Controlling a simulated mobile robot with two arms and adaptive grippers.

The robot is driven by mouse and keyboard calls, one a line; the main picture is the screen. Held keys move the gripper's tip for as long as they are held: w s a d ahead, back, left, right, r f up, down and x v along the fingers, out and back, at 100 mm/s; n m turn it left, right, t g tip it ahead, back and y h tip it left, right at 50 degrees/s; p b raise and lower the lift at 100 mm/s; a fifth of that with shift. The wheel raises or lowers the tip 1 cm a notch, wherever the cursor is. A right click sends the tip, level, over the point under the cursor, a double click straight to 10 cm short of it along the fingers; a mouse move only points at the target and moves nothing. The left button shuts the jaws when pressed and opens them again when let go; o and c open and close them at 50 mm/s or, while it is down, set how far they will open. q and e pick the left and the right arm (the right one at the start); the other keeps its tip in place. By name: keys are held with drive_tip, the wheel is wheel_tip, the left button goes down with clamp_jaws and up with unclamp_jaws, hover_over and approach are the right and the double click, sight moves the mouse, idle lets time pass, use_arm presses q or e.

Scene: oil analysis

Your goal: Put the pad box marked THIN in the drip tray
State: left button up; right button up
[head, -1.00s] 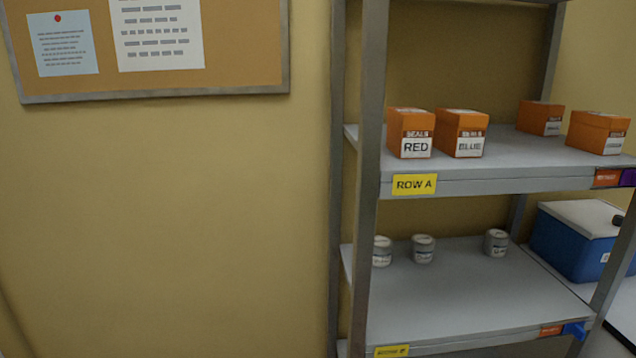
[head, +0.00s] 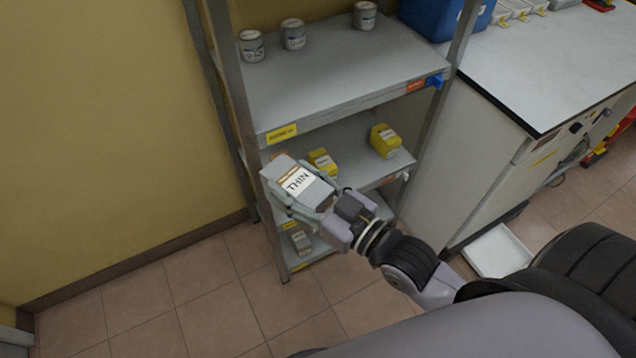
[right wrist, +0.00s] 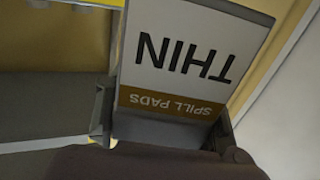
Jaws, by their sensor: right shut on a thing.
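The pad box marked THIN (head: 299,181) is white and grey with a brown-gold band. My right gripper (head: 312,197) is shut on it and holds it in front of the shelf rack, tilted. In the right wrist view the THIN box (right wrist: 190,60) fills the middle, its label upside down with the words SPILL PADS, between the fingers of my right gripper (right wrist: 165,130). A white, shallow tray (head: 498,250), which looks like the drip tray, lies on the floor at the right, by the counter's foot, partly hidden by my body. My left gripper is not in view.
Yellow boxes (head: 384,140) stand on the shelf below, and a grey box (head: 299,238) stands on the lowest one. A white counter (head: 540,70) is at the right. Tiled floor (head: 190,300) is clear at the left.

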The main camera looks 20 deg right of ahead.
drive_tip(key=w+a+r+n+g+y, duration=0.3)
drive_tip(key=a+n+g+y, duration=0.4)
drive_tip(key=a, duration=0.3)
drive_tip(key=shift+w+g+y, duration=0.5)
drive_tip(key=shift+w+y, duration=0.1)
drive_tip(key=shift+w, duration=0.3)
